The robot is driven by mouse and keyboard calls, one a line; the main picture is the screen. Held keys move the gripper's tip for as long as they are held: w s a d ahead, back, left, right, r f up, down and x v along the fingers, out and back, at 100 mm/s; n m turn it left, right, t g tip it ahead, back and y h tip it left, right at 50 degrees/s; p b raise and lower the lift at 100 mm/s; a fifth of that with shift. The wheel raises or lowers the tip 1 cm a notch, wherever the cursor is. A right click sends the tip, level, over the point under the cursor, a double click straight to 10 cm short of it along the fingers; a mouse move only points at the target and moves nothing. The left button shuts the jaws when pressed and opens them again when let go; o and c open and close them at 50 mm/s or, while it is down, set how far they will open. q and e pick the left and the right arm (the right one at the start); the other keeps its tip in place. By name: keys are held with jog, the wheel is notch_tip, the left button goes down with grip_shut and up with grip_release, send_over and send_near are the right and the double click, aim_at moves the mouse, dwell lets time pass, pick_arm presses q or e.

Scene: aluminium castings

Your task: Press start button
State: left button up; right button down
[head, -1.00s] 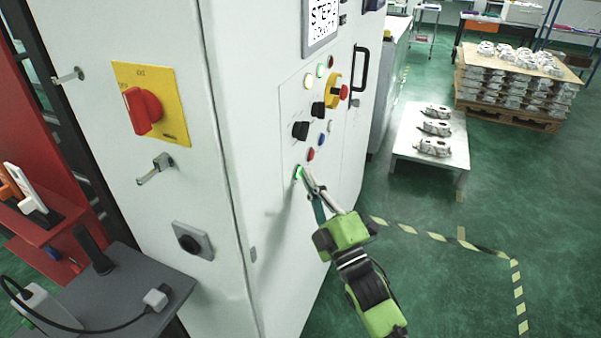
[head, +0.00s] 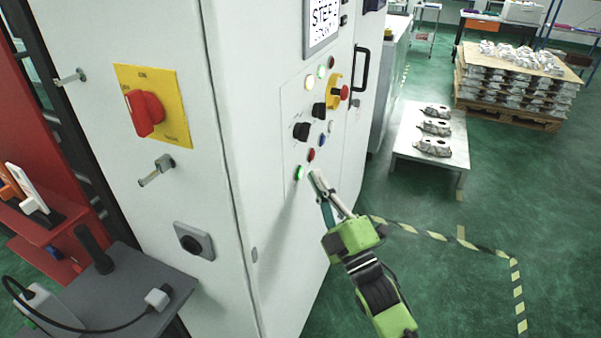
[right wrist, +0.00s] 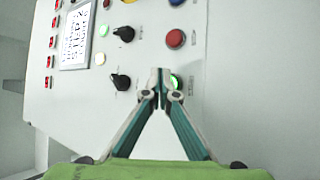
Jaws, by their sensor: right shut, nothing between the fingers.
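The green start button (head: 298,173) glows at the lower left of the control panel on the white cabinet. It also shows lit in the right wrist view (right wrist: 176,82), partly hidden by the fingertips. My right gripper (head: 316,176) is shut and empty, its tips just right of the green button and apart from it in the head view. In the right wrist view the closed fingertips (right wrist: 160,74) point at the panel beside the button. My left gripper is not in view.
The panel carries other controls: a red button (head: 311,154), a blue button (head: 322,140), black knobs (head: 301,131) and a red emergency stop (head: 345,92). A display (head: 322,22) sits above. A low table (head: 407,157) with castings stands to the right.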

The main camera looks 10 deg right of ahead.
jog(key=s+d, duration=0.1)
jog(key=d, duration=0.1)
jog(key=s+d, duration=0.1)
jog(key=d, duration=0.1)
jog(key=shift+s+p, duration=0.35)
jog(key=shift+p, duration=0.05)
dwell(0.4)
jog(key=s+d+f+m+g+h, duration=0.15)
jog(key=f+m+g, duration=0.25)
jog(key=f, duration=1.3)
jog(key=s+d+f+m+g+h, duration=0.1)
jog(key=s+f+m+g+h, duration=0.2)
jog(key=f, duration=1.4)
jog(key=s+d+f+m+g, duration=0.1)
jog(key=s+f+m+g, duration=0.15)
jog(key=s+f, duration=0.6)
jog(key=s+d+f+m+g, duration=0.1)
jog(key=s+f+g, duration=0.35)
jog(key=f, duration=0.75)
jog(key=s+f+m+g, duration=0.1)
jog(key=s+f, duration=0.3)
jog(key=s, duration=0.6)
jog(key=s+f+m+g+h, duration=0.1)
jog(key=s+f, duration=0.4)
jog(key=s, duration=0.6)
jog(key=s+f+m+g+h, duration=0.1)
jog(key=s+f+g, duration=0.4)
jog(key=s, duration=0.5)
jog(key=shift+s+d+m, duration=0.2)
jog(key=shift+m, duration=0.65)
